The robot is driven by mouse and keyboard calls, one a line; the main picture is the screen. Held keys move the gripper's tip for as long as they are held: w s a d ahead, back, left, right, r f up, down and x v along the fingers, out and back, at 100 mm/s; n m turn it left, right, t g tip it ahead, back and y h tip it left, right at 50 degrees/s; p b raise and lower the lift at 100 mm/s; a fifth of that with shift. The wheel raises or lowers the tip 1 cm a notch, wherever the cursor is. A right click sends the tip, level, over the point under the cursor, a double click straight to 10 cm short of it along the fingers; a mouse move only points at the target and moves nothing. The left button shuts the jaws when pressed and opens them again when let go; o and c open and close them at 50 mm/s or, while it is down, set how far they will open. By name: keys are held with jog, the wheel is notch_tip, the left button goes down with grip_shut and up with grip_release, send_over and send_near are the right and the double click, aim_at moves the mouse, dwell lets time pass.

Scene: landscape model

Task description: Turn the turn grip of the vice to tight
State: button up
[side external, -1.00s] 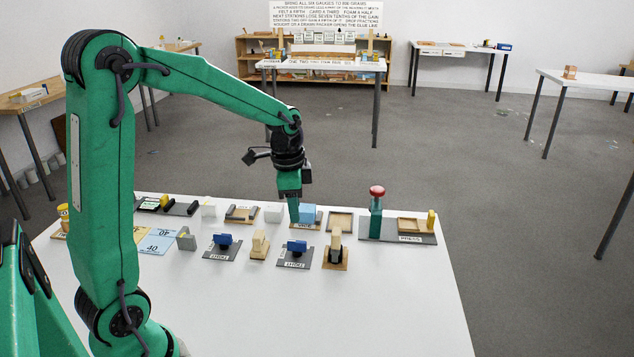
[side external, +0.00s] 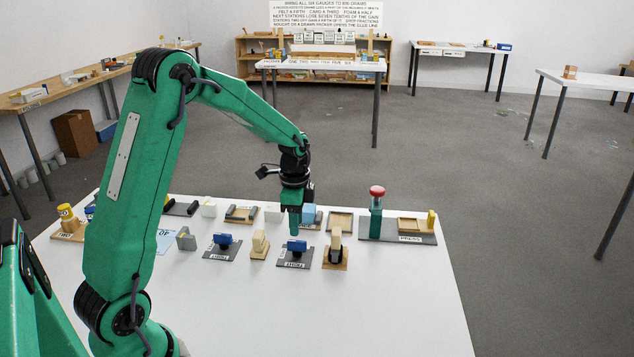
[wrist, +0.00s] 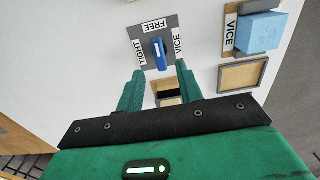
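The vice's turn grip is a blue bar (wrist: 160,54) on a grey plate (wrist: 143,32) marked FREE, TIGHT and VICE. In the wrist view the bar's long side runs toward FREE, with a white mark near that end. In the side view it appears to be the right-hand blue grip (side external: 297,246), on a dark plate (side external: 296,261). My gripper (wrist: 161,69) is open and empty, its two green fingers apart either side of the bar's near end. In the side view my gripper (side external: 295,233) points down just above the grip; contact cannot be told.
A blue block (wrist: 260,33) sits by a VICE label, with an empty wooden tray (wrist: 243,76) beside it. A second blue grip (side external: 222,240) stands left, a wooden block (side external: 259,243) between. Another wooden piece (side external: 335,250) stands close right. The table front (side external: 330,310) is clear.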

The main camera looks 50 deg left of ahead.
aim_at(297, 241)
jog(key=shift+f, duration=3.2)
grip_shut()
